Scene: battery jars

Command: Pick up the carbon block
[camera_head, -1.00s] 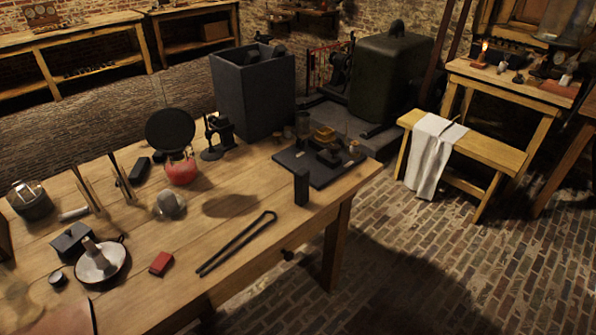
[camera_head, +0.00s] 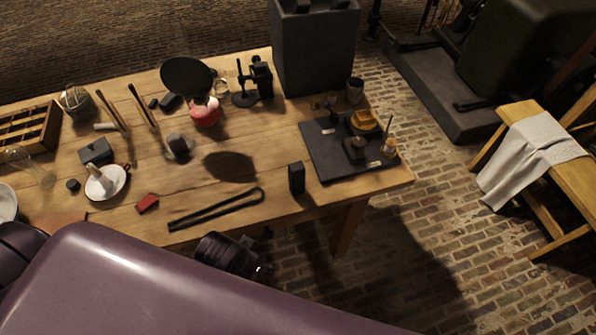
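A black upright block (camera_head: 296,178), which looks like the carbon block, stands on the wooden table near its front edge, left of the dark slab. Nothing is touching it. A large purple link of my own arm fills the lower left of the head view. A dark wrist part with small shiny pieces at its end shows beyond the link, just below the table's front edge and left of the block. It seems to be my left arm's end; its fingers cannot be made out. My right gripper is not in view.
Long black tongs (camera_head: 216,208) and a small red box (camera_head: 147,203) lie left of the block. A dark slab (camera_head: 326,162) with small items is to its right. A tall grey box (camera_head: 313,50) stands behind. A draped bench (camera_head: 508,112) is at right.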

